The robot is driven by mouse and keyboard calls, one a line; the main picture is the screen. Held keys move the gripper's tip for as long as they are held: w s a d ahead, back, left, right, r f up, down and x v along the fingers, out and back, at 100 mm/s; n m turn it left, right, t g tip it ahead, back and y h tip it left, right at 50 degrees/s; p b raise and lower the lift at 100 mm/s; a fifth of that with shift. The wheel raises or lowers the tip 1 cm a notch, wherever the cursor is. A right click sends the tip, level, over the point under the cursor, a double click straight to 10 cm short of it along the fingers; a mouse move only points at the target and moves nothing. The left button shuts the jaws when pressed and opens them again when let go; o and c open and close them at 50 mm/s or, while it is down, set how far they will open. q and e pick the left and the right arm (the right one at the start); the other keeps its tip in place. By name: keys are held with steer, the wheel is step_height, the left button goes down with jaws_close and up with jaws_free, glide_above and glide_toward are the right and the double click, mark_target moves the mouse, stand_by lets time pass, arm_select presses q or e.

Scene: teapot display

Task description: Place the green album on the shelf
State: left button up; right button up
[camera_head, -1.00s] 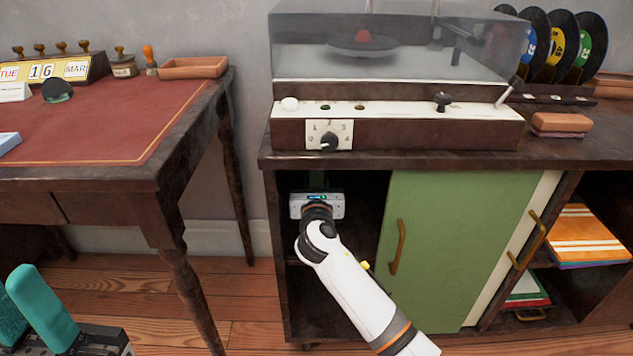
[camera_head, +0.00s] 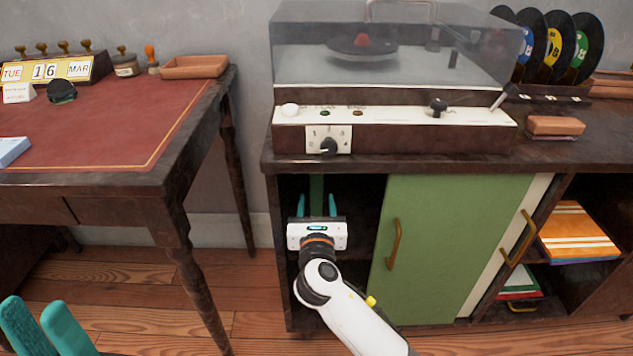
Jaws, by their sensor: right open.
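A narrow green upright strip, apparently the green album's spine (camera_head: 316,186), stands inside the left compartment of the cabinet. My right gripper (camera_head: 317,204) is at this compartment's opening. Its teal fingers are apart, one on each side of the green strip in the picture, and nothing is held between them. The album's lower part is hidden behind the gripper body. My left gripper (camera_head: 38,312) is at the bottom left corner, its fingers apart and empty, cut off by the frame. The open shelf (camera_head: 595,285) is at the cabinet's right side.
A green sliding door (camera_head: 450,245) with a brass handle covers the cabinet's middle. Orange-topped albums (camera_head: 578,232) lie on the right shelf, with more albums (camera_head: 519,283) below. A record player (camera_head: 395,130) stands on top. A desk (camera_head: 110,180) is at the left.

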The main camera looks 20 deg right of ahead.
steer(key=v, duration=0.2)
steer(key=shift+s+a, duration=0.1)
steer(key=shift+s, duration=0.3)
